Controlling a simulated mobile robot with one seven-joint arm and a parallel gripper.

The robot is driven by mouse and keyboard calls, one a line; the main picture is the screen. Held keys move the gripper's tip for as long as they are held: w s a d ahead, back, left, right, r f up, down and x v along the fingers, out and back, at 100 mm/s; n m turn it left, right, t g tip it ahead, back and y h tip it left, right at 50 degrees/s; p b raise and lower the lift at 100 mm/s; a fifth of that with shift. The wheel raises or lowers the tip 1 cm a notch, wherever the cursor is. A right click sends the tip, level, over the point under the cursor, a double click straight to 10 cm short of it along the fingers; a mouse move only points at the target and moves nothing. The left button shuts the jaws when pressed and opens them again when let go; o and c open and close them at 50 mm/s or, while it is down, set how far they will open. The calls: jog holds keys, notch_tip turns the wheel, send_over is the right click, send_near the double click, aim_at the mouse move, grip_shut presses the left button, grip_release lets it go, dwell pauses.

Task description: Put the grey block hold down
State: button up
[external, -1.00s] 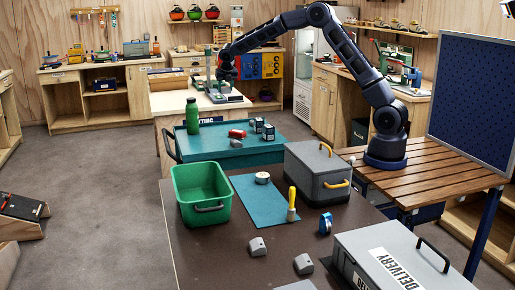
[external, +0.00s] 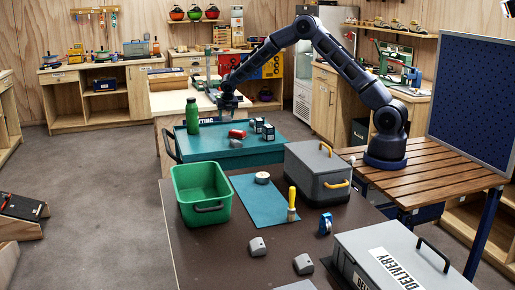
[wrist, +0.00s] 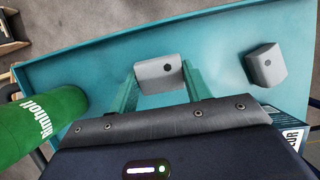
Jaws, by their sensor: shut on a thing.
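My gripper (external: 229,106) is low over the far part of the teal tray-like table (external: 205,148) in the external view. In the wrist view its two green fingers (wrist: 158,84) are shut on a grey block hold (wrist: 158,73), one on each side. The block has a dark round hole in its face. Teal surface lies under it; I cannot tell whether it touches. A second grey hold (wrist: 265,65) lies apart on the surface to the right. The held block is too small to make out in the external view.
A green bottle (external: 192,117) stands left of my gripper, and shows close in the wrist view (wrist: 45,118). A red item (external: 237,134) and small boxes (external: 268,132) are on the teal surface. A green bin (external: 203,185) and grey case (external: 318,172) stand nearer on the brown table.

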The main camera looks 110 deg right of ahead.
aim_at(227, 118)
jog(key=shift+f, duration=1.9)
jog(key=shift+f, duration=0.1)
jog(key=o, duration=1)
jog(key=shift+c, duration=0.2)
